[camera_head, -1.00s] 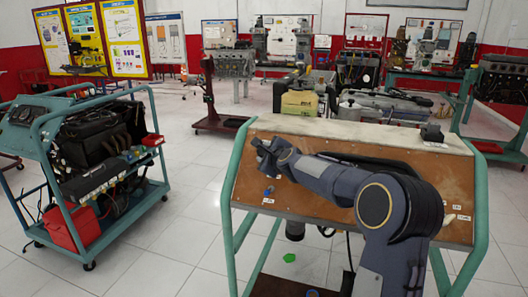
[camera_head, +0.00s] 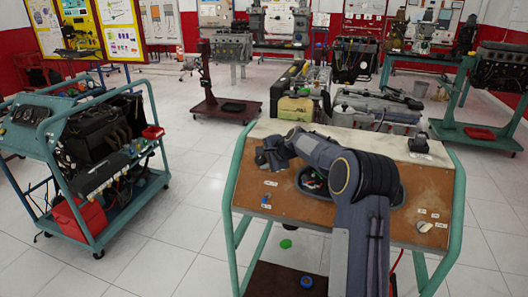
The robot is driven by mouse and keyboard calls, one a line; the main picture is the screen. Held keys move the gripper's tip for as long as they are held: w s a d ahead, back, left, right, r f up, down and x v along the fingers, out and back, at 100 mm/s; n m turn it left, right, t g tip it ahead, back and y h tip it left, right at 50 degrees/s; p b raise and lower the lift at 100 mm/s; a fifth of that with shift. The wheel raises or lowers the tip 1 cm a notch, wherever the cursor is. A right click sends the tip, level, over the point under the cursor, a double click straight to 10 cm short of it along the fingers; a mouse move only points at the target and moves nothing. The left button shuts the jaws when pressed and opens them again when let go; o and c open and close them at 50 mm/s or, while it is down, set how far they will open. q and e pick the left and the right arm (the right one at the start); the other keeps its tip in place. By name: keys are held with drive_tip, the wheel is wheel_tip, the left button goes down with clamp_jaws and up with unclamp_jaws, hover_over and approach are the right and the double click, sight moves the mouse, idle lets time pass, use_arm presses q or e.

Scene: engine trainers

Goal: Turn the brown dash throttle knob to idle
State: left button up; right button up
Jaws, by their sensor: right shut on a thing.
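The brown engine trainer panel (camera_head: 330,212) stands in front of me on a green frame. My right arm reaches across it from the right. My right gripper (camera_head: 267,157) is at the panel's upper left, with its fingers down at the surface and shut. The brown throttle knob does not show clearly; the thing in the fingers is hidden by them, and its place on the panel fits that knob. I cannot read the knob's angle. My left gripper is not in view.
A blue knob (camera_head: 265,200) is below the gripper. A white knob (camera_head: 425,226) is at the panel's right and a black part (camera_head: 419,143) on its top. Another trainer cart (camera_head: 100,150) stands at left, with clear floor between.

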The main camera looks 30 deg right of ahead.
drive_tip(key=shift+g+p, duration=0.3)
drive_tip(key=shift+n, duration=0.3)
drive_tip(key=o, duration=1)
drive_tip(key=shift+w, duration=0.1)
drive_tip(key=b+v, duration=0.1)
drive_tip(key=v, duration=0.6)
drive_tip(key=shift+s+r, duration=0.25)
drive_tip(key=shift+s, duration=0.15)
